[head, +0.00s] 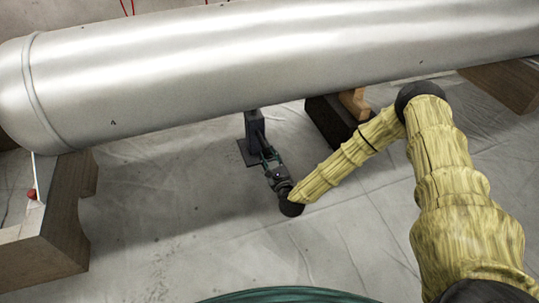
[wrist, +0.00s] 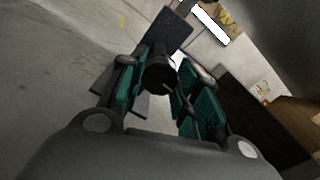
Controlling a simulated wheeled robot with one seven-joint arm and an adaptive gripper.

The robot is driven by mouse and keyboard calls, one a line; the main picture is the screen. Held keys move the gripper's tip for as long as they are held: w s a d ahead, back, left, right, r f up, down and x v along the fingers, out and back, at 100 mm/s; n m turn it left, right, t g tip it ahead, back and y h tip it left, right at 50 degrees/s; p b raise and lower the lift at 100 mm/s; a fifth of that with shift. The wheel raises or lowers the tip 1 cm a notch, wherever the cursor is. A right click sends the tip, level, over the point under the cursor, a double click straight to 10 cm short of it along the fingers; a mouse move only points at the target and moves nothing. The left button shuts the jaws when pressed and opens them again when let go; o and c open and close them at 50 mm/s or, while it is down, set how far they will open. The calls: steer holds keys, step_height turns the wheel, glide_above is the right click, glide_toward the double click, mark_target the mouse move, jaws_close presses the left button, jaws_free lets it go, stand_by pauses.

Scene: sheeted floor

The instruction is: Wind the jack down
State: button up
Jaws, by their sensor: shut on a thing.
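The dark grey jack (head: 254,132) stands upright on a square base plate under the big silver tank, left of the picture's middle in the head view. Its top is close under the tank; contact there cannot be made out. My gripper (head: 270,161) reaches in low from the front right. In the wrist view my gripper (wrist: 160,88) has its green-padded fingers on both sides of a dark round part of the jack (wrist: 160,72), seemingly its handle or knob, and is shut on it. The jack's plate-like grey parts show behind the fingers.
The silver tank (head: 270,62) spans the scene above the jack. A wooden cradle (head: 45,235) stands at the left, with a red ball (head: 31,194) hanging beside it. A dark block (head: 331,120) and a wooden support (head: 505,84) are at the right. The sheeted floor in front is clear.

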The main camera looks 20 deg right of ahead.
steer(key=n+p, duration=0.4)
steer(key=n, duration=0.1)
steer(key=shift+r+n, duration=0.15)
steer(key=shift+n, duration=0.25)
steer(key=n+p, duration=0.3)
steer(key=n, duration=0.1)
steer(key=shift+p, duration=0.4)
steer(key=n+p, duration=0.2)
steer(key=n, duration=0.2)
steer(key=shift+p, duration=0.35)
steer(key=shift+n+p, duration=1.35)
steer(key=shift+n, duration=0.95)
steer(key=shift+s+f, duration=0.1)
steer(key=shift+f, duration=0.15)
steer(key=shift+d, duration=0.1)
steer(key=o, duration=1)
